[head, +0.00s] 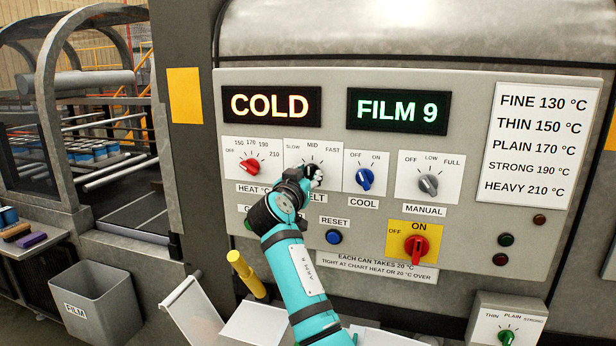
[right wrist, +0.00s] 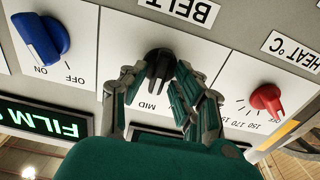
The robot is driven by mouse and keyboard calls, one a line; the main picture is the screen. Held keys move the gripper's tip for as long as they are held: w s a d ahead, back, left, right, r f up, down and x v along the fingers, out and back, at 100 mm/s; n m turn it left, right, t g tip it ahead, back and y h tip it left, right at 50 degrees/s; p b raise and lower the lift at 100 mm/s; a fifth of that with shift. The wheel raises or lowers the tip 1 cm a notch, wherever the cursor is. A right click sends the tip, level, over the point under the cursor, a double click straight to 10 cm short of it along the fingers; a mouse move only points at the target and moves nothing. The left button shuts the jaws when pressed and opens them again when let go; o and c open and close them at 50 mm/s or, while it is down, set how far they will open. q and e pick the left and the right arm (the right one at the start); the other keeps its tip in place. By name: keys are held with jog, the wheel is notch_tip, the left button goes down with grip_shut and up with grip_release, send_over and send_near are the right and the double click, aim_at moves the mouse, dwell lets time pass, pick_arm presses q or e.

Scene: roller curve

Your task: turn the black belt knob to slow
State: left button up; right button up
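The black belt knob (right wrist: 158,66) sits on a white plate (head: 299,150) marked SLOW, MID and FAST. In the right wrist view, which is upside down, its bar points roughly toward MID. My right gripper (head: 314,178) is at the knob and partly covers it in the head view. In the right wrist view the fingers (right wrist: 160,70) stand on either side of the knob, close to it, with a small gap seeming to remain around the bar. The SLOW mark is hidden by the fingers there but shows in the head view. My left gripper is not in view.
A red heat knob (head: 250,166) is left of the belt plate, and a blue cool knob (head: 364,178) is right of it. A grey manual knob (head: 428,184), red switch (head: 416,247) and blue reset button (head: 333,237) are nearby. Displays read COLD (head: 271,104) and FILM 9 (head: 397,110).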

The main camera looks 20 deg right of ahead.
jog(key=shift+d, duration=0.1)
grip_shut()
jog(key=shift+n, duration=0.4)
jog(key=n, duration=0.2)
jog(key=shift+n, duration=0.4)
jog(key=shift+w+n, duration=0.1)
jog(key=shift+n, duration=2)
